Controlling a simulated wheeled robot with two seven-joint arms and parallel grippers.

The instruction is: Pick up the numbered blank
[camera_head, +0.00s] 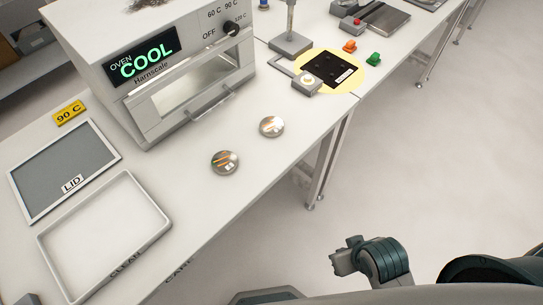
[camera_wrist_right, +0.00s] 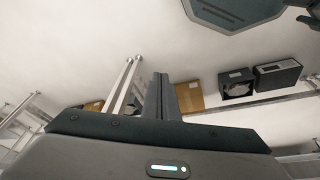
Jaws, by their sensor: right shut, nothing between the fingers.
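Two round metal blanks lie apart on the white bench in front of the oven in the head view. The nearer blank (camera_head: 225,162) carries a small pale tag whose number is too small to read. The other blank (camera_head: 272,127) lies behind it to the right. My right gripper (camera_wrist_right: 163,97) is shut and empty in the right wrist view, which shows no blank. In the head view, part of my arm shows at the lower right, off the bench and well away from both blanks. My left gripper is not in view.
The oven (camera_head: 160,60) reads COOL. A grey panel marked LID (camera_head: 100,138) and a tray marked CLEAN (camera_head: 160,211) lie left. A stand (camera_head: 291,45) and black plate (camera_head: 331,69) stand farther back. Bench around the blanks is clear; open floor lies right.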

